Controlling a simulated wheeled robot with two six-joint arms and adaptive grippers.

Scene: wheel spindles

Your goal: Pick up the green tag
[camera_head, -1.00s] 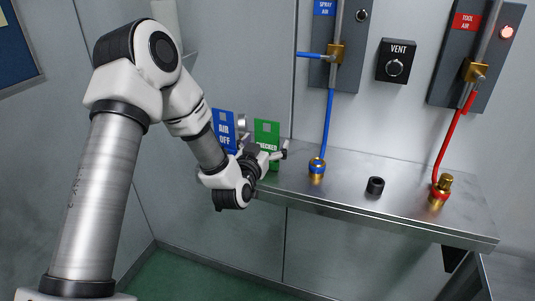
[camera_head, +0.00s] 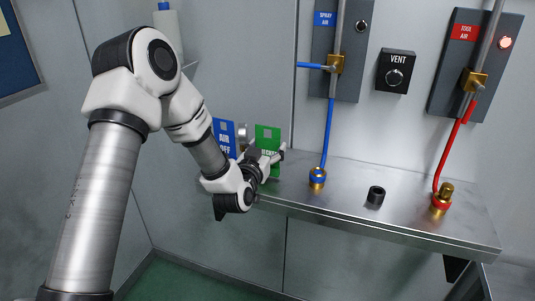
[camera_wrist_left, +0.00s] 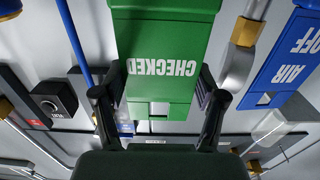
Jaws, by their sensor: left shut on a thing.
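The green tag (camera_head: 268,137) stands upright at the left end of the steel shelf, with CHECKED in white letters. In the left wrist view the green tag (camera_wrist_left: 165,45) fills the upper middle, its lettering upside down. My left gripper (camera_head: 271,158) is shut on it, with one finger at each side in the left wrist view (camera_wrist_left: 158,100). The fingers hide the lower part of the tag in the head view. I cannot tell whether its bottom touches the shelf. My right gripper is out of view.
A blue AIR OFF tag (camera_head: 224,131) stands close left of the green one, with a metal piece (camera_head: 242,131) between them. The steel shelf (camera_head: 340,190) carries a blue-ringed brass fitting (camera_head: 317,178), a black cap (camera_head: 376,195) and a red-ringed brass fitting (camera_head: 441,199).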

